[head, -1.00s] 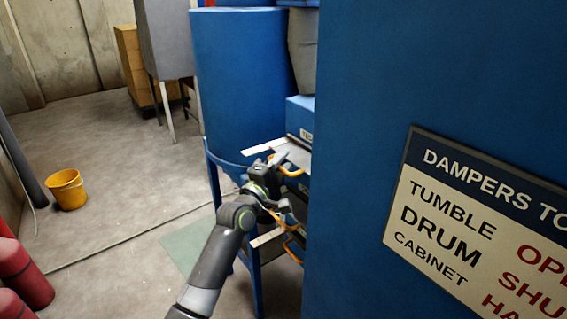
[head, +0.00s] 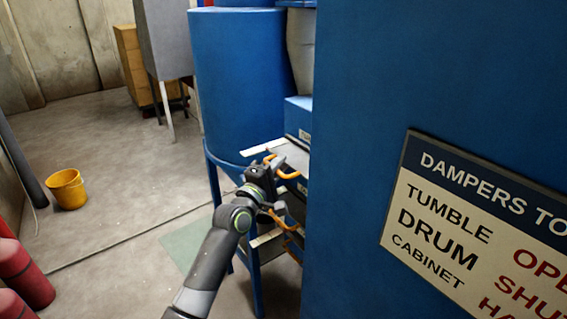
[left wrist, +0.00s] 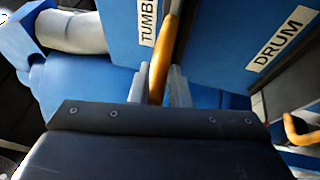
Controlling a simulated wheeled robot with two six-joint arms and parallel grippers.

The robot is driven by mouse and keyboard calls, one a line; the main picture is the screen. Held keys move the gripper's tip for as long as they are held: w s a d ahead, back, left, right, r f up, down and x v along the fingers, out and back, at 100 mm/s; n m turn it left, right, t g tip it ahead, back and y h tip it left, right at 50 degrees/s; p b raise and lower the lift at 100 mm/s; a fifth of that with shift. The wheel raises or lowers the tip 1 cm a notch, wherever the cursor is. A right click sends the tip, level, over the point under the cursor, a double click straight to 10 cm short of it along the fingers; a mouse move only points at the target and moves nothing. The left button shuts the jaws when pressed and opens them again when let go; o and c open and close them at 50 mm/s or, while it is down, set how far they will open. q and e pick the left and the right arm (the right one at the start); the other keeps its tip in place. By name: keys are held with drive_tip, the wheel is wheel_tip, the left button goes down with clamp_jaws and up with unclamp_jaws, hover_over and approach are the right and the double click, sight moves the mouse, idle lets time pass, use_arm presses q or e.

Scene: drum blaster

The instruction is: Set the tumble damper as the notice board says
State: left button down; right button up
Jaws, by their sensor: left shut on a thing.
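The tumble damper's orange handle (left wrist: 158,68) stands between the fingers of my left gripper (left wrist: 158,86) in the left wrist view, beside the TUMBLE label (left wrist: 148,20). My left gripper is shut on it. In the head view, my left gripper (head: 270,182) is at the damper stack, by the upper orange handle (head: 287,173). The notice board (head: 440,225) hangs on the blue panel, headed "DAMPERS TO". It lists TUMBLE, DRUM and CABINET. The red words are cut off: "OP", "SHU" and "HA". My right gripper is not in view.
A DRUM label (left wrist: 285,40) and another orange handle (left wrist: 297,130) show at the right in the left wrist view. The large blue panel (head: 360,100) stands close to the right of my left arm. A yellow bucket (head: 66,189) stands on the open floor at left.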

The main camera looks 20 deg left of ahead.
use_arm(q)
drive_tip(key=s+a, duration=0.1)
drive_tip(key=s, duration=0.1)
drive_tip(key=s+a+p, duration=0.1)
drive_tip(key=shift+s+a+r, duration=0.15)
drive_tip(key=shift+a+r, duration=0.1)
drive_tip(key=shift+a, duration=0.05)
drive_tip(key=c, duration=1.6)
unclamp_jaws()
drive_tip(key=shift+c, duration=0.2)
drive_tip(key=shift+o, duration=0.8)
drive_tip(key=shift+s+a, duration=0.2)
drive_tip(key=shift+s, duration=0.05)
drive_tip(key=v, duration=1.7)
drive_tip(key=shift+s+b, duration=0.25)
drive_tip(key=shift+b, duration=0.05)
